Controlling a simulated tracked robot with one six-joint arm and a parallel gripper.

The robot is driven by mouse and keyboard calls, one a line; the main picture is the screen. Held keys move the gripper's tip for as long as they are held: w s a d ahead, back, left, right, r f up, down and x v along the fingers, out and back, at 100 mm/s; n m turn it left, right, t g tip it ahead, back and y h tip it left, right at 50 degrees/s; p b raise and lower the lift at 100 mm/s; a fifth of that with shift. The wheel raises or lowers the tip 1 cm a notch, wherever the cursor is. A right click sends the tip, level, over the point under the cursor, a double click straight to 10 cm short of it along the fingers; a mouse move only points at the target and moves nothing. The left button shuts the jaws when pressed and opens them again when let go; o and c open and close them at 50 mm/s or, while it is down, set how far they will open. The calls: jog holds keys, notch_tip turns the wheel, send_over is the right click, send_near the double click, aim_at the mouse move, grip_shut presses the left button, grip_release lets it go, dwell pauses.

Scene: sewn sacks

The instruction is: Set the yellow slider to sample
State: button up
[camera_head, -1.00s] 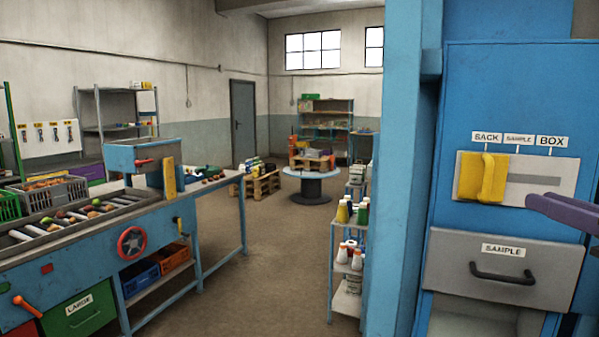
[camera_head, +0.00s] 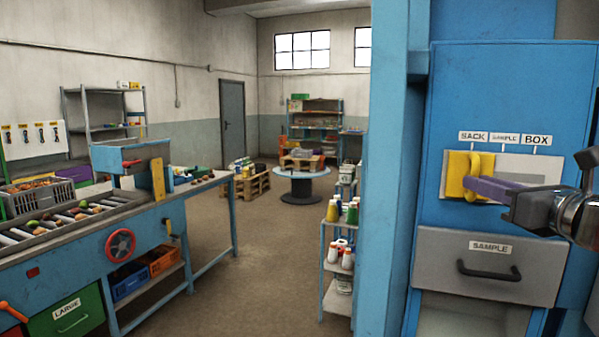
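The yellow slider (camera_head: 456,172) sits at the left end of its pale plate (camera_head: 541,168) on the blue cabinet, below the SACK label (camera_head: 473,136). The SAMPLE label (camera_head: 505,138) is in the middle and the BOX label (camera_head: 537,141) is at the right. My gripper (camera_head: 480,187) reaches in from the right, its purple finger at the slider's upright handle and overlapping its lower part in the picture. Only one finger shows clearly; whether it touches or grips the handle cannot be told.
A grey drawer (camera_head: 530,274) with a SAMPLE tag and a black handle is below the slider plate. A blue post (camera_head: 392,170) stands to the left of the cabinet.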

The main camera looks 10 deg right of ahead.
jog(key=shift+w, duration=1.4)
jog(key=shift+c, duration=0.6)
grip_shut()
